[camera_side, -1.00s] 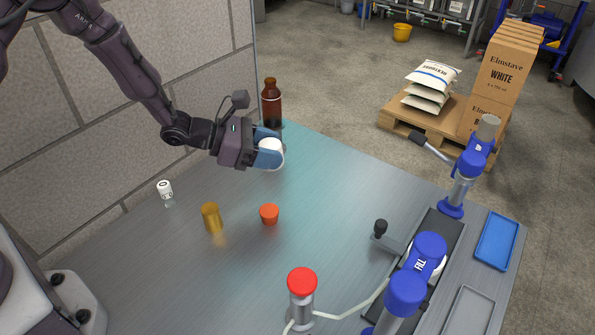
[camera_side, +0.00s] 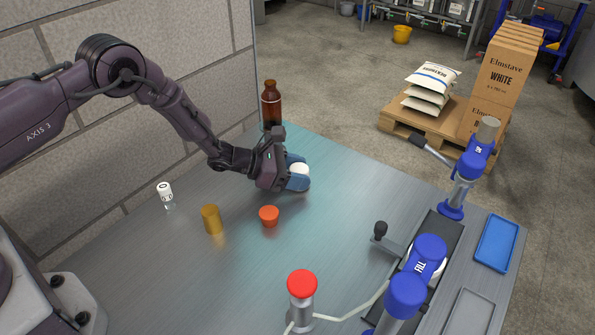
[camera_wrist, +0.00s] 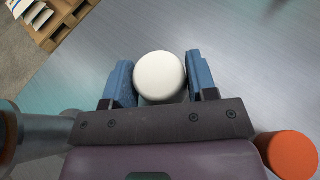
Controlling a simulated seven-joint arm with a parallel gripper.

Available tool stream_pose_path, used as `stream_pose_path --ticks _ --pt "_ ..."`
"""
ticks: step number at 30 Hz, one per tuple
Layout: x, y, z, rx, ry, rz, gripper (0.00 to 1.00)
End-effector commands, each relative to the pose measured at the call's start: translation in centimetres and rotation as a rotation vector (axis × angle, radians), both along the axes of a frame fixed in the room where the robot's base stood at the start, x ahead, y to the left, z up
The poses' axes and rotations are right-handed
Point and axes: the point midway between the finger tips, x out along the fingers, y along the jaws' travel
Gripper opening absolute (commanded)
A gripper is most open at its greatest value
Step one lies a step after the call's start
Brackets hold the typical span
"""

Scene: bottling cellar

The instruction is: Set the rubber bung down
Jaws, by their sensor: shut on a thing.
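The rubber bung is a short white round piece (camera_side: 299,169), seen from above in the wrist view (camera_wrist: 160,74). My gripper (camera_side: 297,178) is shut on it, with a blue finger on either side. The bung is low over the back part of the steel table (camera_side: 150,262). I cannot tell whether its underside touches the table, as the fingers hide it. In the wrist view my gripper (camera_wrist: 160,84) points down over the bare tabletop.
An orange-red tapered piece (camera_side: 269,216) stands in front of my gripper, with an amber cylinder (camera_side: 211,219) and a small white-capped vial (camera_side: 166,193) to the left. A brown bottle (camera_side: 271,106) stands behind. Blue filling equipment (camera_side: 430,248) occupies the right side.

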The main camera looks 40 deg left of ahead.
Motion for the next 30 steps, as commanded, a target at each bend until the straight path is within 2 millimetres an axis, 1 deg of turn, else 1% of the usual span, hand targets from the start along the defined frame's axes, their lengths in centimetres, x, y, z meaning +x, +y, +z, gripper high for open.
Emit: stream_pose_path --ticks 7,8,9,10,11,18,21,26,30 --pt "0.0 0.0 -0.3 -0.001 -0.001 0.0 0.28" --pt "0.0 0.0 -0.3 0.0 0.0 0.0 0.59" --pt "0.0 0.0 -0.3 0.0 0.0 0.0 0.69" --pt "0.0 0.0 -0.3 0.0 0.0 0.0 0.75" --pt "0.0 0.0 -0.3 0.0 0.0 0.0 0.78" --pt "0.0 0.0 -0.2 0.0 0.0 0.0 0.78" --pt "-0.1 0.1 0.2 0.001 0.001 0.0 0.78" --pt "-1.5 1.7 1.0 0.0 0.002 0.004 0.78" --pt "-3.5 3.8 2.2 0.0 0.001 0.006 0.78"
